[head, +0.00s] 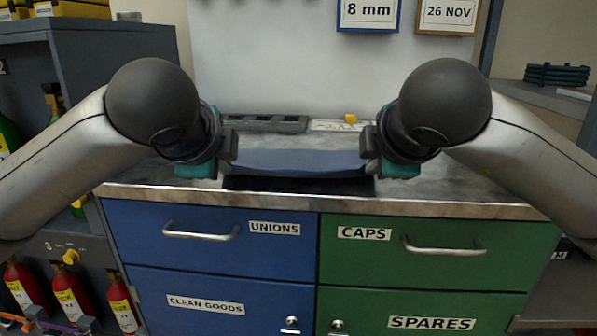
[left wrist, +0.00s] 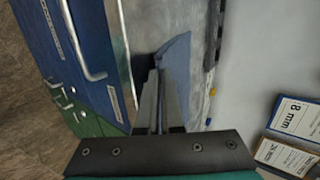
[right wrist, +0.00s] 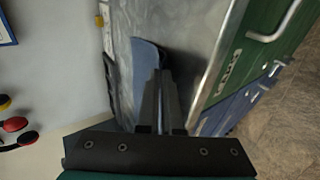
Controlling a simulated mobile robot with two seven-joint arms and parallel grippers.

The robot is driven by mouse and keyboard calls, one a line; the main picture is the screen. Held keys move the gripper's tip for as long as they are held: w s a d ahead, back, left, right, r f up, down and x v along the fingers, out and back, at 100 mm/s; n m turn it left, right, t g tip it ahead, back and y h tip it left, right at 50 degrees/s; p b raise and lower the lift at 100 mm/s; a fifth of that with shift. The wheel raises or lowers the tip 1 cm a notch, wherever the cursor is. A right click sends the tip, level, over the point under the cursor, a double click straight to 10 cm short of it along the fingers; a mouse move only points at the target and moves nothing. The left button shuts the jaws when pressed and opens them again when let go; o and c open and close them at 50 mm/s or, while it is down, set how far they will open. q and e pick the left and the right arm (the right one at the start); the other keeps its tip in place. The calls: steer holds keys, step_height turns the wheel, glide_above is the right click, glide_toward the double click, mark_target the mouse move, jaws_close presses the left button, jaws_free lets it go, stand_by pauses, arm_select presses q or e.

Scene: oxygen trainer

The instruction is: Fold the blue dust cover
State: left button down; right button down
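The blue dust cover (head: 300,161) stretches between my two grippers above the grey worktop, sagging slightly, with a dark shadow below it. My left gripper (head: 232,158) is at its left end. In the left wrist view, its fingers (left wrist: 158,80) are close together on the edge of the cover (left wrist: 176,68). My right gripper (head: 369,154) is at the right end. In the right wrist view, its fingers (right wrist: 161,82) are close together on the cover's edge (right wrist: 145,62). The fingers partly hide the cloth between them.
A dark grey compartment tray (head: 264,124) and a pale labelled strip with a yellow piece (head: 351,118) lie behind the cover. Blue and green drawers (head: 200,225) are below the worktop's front edge. Shelves with bottles stand at left. The worktop (head: 440,185) is bare at right.

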arm_select(q)
steer(key=c, duration=0.7)
jaws_free()
arm_select(e)
steer(key=c, duration=0.7)
jaws_free()
arm_select(q)
steer(key=s+r, duration=0.2)
steer(key=r, duration=0.1)
steer(key=s+r, duration=0.2)
steer(key=r, duration=0.1)
steer(key=s+r, duration=0.2)
steer(key=r, duration=0.1)
arm_select(e)
steer(key=s+r, duration=0.2)
steer(key=r, duration=0.1)
steer(key=s+r, duration=0.2)
steer(key=r, duration=0.1)
steer(key=s+r, duration=0.2)
steer(key=r, duration=0.1)
